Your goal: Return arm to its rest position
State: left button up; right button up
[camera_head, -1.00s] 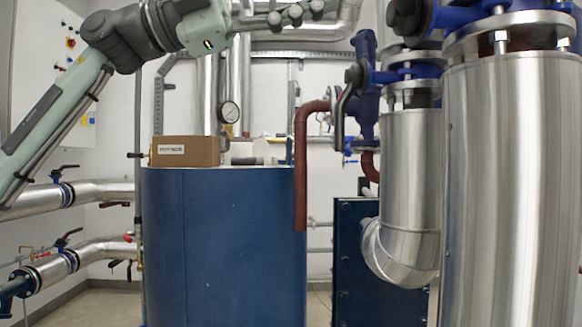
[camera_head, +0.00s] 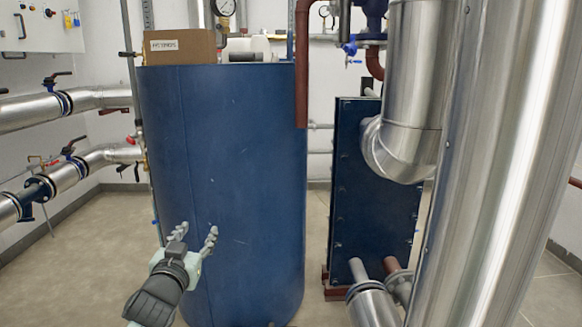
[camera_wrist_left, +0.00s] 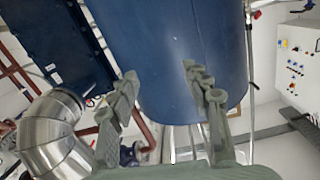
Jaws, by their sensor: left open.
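My left gripper (camera_head: 194,236) is low in the head view, in front of the large blue tank (camera_head: 225,150). Its two fingers are spread apart and nothing is between them. In the left wrist view, the open fingers of the left gripper (camera_wrist_left: 160,95) frame the blue tank (camera_wrist_left: 160,40). I cannot tell whether the fingers touch the tank. My right gripper is in neither view.
A brown cardboard box (camera_head: 180,47) sits on the tank. The dark blue plate exchanger (camera_head: 375,180) and thick silver pipes (camera_head: 490,180) stand to the right. Silver pipes with valves (camera_head: 60,103) line the left wall. Open floor (camera_head: 95,260) shows at lower left.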

pick_arm(q)
jog(key=s+a+f+g+y, duration=0.15)
jog(key=s+f+g, duration=0.35)
jog(key=f, duration=0.8)
jog(key=s+a+f+g, duration=0.1)
jog(key=s+f+g, duration=0.2)
jog(key=s+f, duration=0.4)
jog(key=s+a+f+g, duration=0.2)
jog(key=s+f, duration=0.6)
jog(key=s, duration=0.6)
jog(key=s+a+f+g, duration=0.1)
jog(key=s+f+g, duration=0.3)
jog(key=s+f, duration=0.4)
jog(key=s, duration=0.3)
jog(key=shift+s+a, duration=0.15)
jog(key=shift+s, duration=0.05)
